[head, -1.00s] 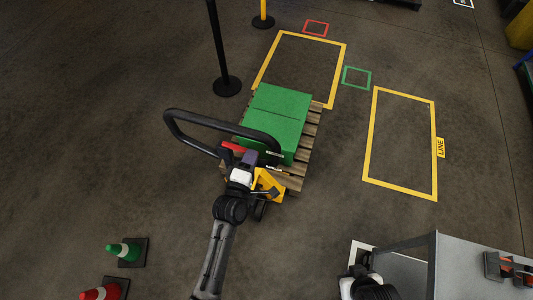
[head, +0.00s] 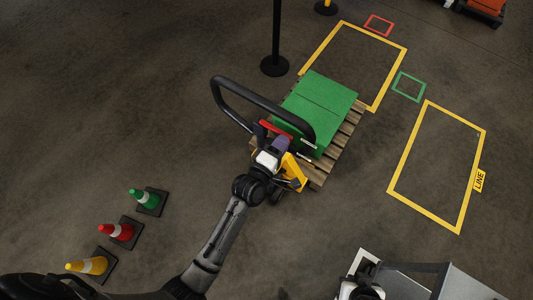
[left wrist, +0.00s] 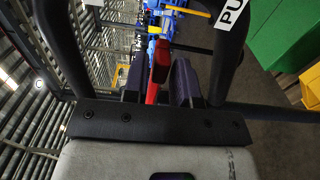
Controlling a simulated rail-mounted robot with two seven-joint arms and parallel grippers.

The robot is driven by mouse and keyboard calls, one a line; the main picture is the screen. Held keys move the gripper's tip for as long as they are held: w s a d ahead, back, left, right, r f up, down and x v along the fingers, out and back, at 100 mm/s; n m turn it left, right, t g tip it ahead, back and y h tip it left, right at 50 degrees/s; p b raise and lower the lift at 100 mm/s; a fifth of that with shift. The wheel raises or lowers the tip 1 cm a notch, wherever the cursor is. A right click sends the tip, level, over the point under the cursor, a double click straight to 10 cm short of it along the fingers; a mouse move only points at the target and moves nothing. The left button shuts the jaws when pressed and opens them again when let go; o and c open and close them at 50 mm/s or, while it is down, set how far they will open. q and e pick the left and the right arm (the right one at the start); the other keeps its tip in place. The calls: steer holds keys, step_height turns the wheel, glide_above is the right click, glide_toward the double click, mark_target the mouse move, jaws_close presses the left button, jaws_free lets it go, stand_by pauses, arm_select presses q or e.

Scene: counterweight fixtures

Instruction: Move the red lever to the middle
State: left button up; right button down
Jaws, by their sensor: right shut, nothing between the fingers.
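The red lever (head: 275,131) is on the black loop handle (head: 228,94) of a yellow pallet jack (head: 291,170). My left gripper (head: 281,143) is at the handle, beside the lever in the head view. In the left wrist view the red lever (left wrist: 158,65) stands between the two dark fingers of my left gripper (left wrist: 158,80). The fingers are apart; I cannot tell whether either touches the lever. The lever's lower end is partly hidden by the gripper. My right gripper (head: 367,266) is at the bottom edge, shut and empty, away from the jack.
Green boxes (head: 318,105) sit on a wooden pallet (head: 345,133) at the jack. Yellow floor outlines (head: 405,152) lie to the right. Green, red and yellow cones (head: 122,231) stand at lower left. A black post (head: 275,66) stands behind the handle. A grey cabinet (head: 462,284) is at lower right.

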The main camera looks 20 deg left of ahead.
arm_select(q)
steer(key=v, duration=1.2)
steer(key=shift+s+b, duration=0.2)
steer(key=shift+b, duration=0.2)
